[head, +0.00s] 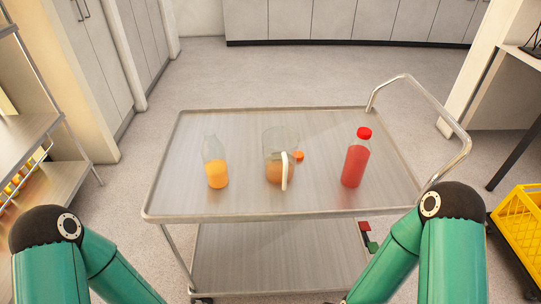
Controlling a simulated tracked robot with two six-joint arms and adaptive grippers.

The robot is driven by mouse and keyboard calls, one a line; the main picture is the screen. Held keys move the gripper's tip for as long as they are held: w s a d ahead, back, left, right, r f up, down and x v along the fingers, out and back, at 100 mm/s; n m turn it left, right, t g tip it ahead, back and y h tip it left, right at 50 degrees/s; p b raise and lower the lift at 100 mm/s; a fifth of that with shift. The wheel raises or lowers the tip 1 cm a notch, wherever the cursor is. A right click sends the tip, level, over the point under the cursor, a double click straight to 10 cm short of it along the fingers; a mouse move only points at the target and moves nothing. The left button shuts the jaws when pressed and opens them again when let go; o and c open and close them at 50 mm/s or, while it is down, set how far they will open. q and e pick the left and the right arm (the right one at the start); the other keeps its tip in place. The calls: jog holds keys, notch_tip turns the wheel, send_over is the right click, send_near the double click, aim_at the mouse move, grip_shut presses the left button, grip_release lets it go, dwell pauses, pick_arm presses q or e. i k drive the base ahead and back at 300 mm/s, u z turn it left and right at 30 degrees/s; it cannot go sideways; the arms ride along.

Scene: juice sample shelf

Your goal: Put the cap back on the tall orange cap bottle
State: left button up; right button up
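An uncapped clear bottle (217,173) stands upright on the left part of the cart top, its lower half filled with orange juice. A small orange cap (299,156) shows just right of the glass jug, near its white handle; it appears to lie on the cart top. The clear jug (280,143) stands at the middle, with some orange liquid in its bottom. Both my arms show only as green links at the lower left and lower right. Neither of my grippers is in view.
A red bottle (355,163) with a red cap stands on the right of the metal cart (250,205). The cart has a raised rim and a push handle (455,120) at right. A yellow crate (520,215) is on the right, a shelf (60,175) on the left. The cart's front strip is clear.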

aim_at(212, 151)
jog(key=z, duration=2.25)
jog(key=k, duration=0.15)
jog(key=u, duration=2.8)
jog(key=k, duration=0.4)
jog(key=z, duration=0.15)
